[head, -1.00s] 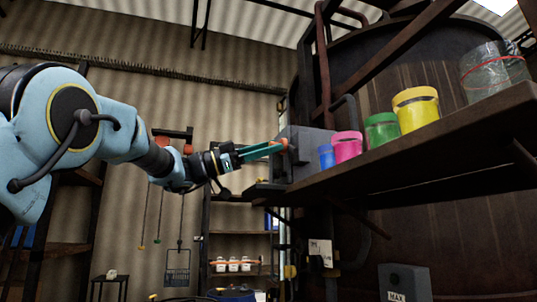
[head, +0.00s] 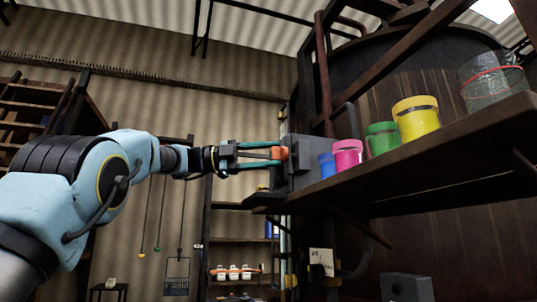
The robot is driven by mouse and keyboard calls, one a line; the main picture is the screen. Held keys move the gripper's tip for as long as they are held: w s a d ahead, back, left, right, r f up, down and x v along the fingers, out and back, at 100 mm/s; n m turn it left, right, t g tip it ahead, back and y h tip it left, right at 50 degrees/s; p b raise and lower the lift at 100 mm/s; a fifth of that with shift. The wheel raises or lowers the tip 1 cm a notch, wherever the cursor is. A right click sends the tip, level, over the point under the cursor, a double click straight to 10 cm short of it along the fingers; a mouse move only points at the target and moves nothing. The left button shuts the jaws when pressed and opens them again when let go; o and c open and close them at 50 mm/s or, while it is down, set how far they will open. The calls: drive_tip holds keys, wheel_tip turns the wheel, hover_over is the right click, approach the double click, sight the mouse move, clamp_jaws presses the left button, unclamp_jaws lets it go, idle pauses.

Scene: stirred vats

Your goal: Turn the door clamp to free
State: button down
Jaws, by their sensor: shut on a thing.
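The door clamp shows as an orange knob (head: 280,153) on the left face of a grey box (head: 305,160). The box stands at the left end of a dark shelf in the head view. My gripper (head: 274,155) reaches in from the left with its teal fingers level. The fingers are shut on the orange knob, their tips against its sides. The knob's exact turn angle is too small to tell. The fingers and the box's edge hide part of it.
Blue, pink, green and yellow (head: 416,117) cups and a clear jar (head: 492,83) stand along the shelf (head: 430,150) right of the box. A big dark wooden vat (head: 380,75) rises behind. Hanging tools and a rack with white jars (head: 233,272) are below my arm.

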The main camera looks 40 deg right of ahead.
drive_tip(key=shift+m+y, duration=0.3)
drive_tip(key=shift+m, duration=0.5)
drive_tip(key=shift+t, duration=0.3)
drive_tip(key=shift+c, duration=1.4)
unclamp_jaws()
drive_tip(key=v, duration=1)
drive_tip(key=shift+w+a, duration=0.3)
